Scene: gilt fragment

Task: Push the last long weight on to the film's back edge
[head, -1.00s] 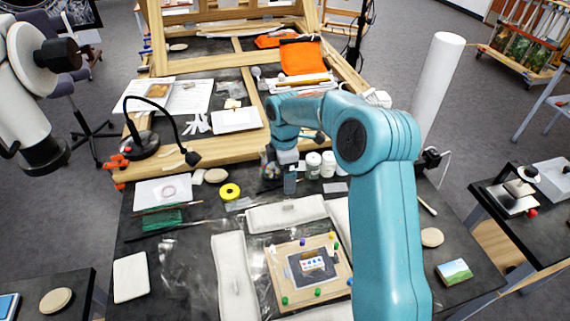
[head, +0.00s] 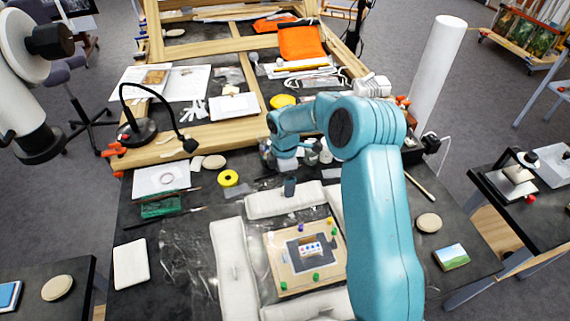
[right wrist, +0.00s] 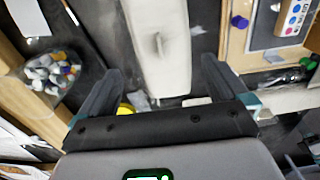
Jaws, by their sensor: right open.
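The back long weight (head: 268,206), a white padded bar, lies crosswise behind the wooden board (head: 275,275), at the clear film's back side. Other white weights lie along the left side (head: 232,275), the front (head: 300,309) and the right, the last partly hidden by my teal right arm. The wrinkled film (head: 182,262) shows at the left. My right gripper (head: 290,187) is over the back weight. In the right wrist view, its open fingers (right wrist: 160,78) are either side of the weight (right wrist: 163,45); contact cannot be told. My left gripper is not seen.
A yellow tape roll (head: 228,178), a green block (head: 160,206) and thin tools lie left of the weights. A jar of coloured bits (right wrist: 50,78) stands close to my right gripper. A wooden frame (head: 220,130) bounds the table's back.

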